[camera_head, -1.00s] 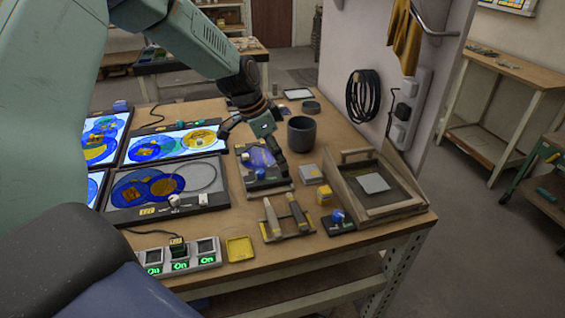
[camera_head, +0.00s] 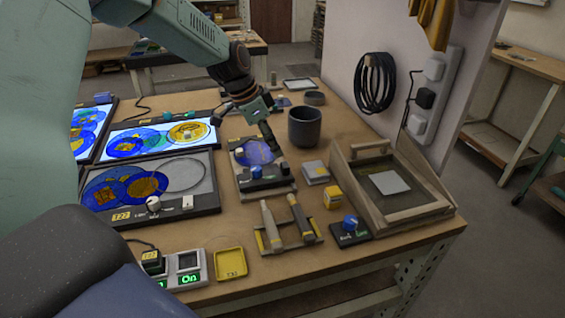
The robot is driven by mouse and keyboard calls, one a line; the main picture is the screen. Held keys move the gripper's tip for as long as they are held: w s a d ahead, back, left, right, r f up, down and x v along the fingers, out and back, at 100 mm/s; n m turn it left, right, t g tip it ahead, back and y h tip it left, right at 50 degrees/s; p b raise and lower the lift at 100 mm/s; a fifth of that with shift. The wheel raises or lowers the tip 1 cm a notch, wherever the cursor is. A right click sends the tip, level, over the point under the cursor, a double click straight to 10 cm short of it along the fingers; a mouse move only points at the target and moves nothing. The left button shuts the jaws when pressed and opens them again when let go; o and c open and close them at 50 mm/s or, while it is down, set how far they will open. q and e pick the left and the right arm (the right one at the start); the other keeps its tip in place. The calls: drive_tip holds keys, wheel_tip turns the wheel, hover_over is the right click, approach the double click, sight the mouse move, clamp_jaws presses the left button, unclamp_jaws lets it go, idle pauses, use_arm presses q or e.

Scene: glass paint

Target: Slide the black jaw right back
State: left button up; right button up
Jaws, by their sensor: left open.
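A small fixture (camera_head: 239,150) on the bench holds a piece of blue glass (camera_head: 258,153). A black bar (camera_head: 268,182) with a white knob and a blue knob (camera_head: 256,172) lies across its near end; it looks like the black jaw. My left gripper (camera_head: 246,130) is open and empty at the fixture's far end, with its dark fingers spread. One finger hangs over the glass's far right corner and hides part of it; I cannot tell whether it touches. My right gripper is not in view.
A dark cup (camera_head: 304,127) stands close right of the gripper. A grey block (camera_head: 315,170), a yellow block (camera_head: 332,196) and a wooden tray (camera_head: 440,205) are to the right. Tools on a rack (camera_head: 287,246) stand in front. Lit panels (camera_head: 115,143) lie left.

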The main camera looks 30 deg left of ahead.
sight(286, 164)
use_arm(q)
drive_tip(key=d+f, duration=0.2)
drive_tip(key=f, duration=0.1)
drive_tip(key=shift+w+f+b, duration=0.1)
drive_tip(key=shift+f+b, duration=0.15)
drive_tip(key=shift+b, duration=0.1)
drive_tip(key=f, duration=0.1)
drive_tip(key=w+f, duration=0.1)
drive_tip(key=f, duration=0.1)
drive_tip(key=shift+w+d, duration=0.1)
drive_tip(key=shift+w, duration=0.15)
drive_tip(key=shift+s+d+r, duration=0.2)
drive_tip(key=shift+s+r, duration=0.05)
drive_tip(key=shift+r, duration=0.05)
drive_tip(key=shift+w+a+f, duration=0.15)
drive_tip(key=shift+w+f, duration=0.1)
drive_tip(key=c, duration=0.5)
drive_tip(key=shift+s+r, duration=0.1)
drive_tip(key=shift+r, duration=0.05)
drive_tip(key=c, duration=0.4)
clamp_jaws()
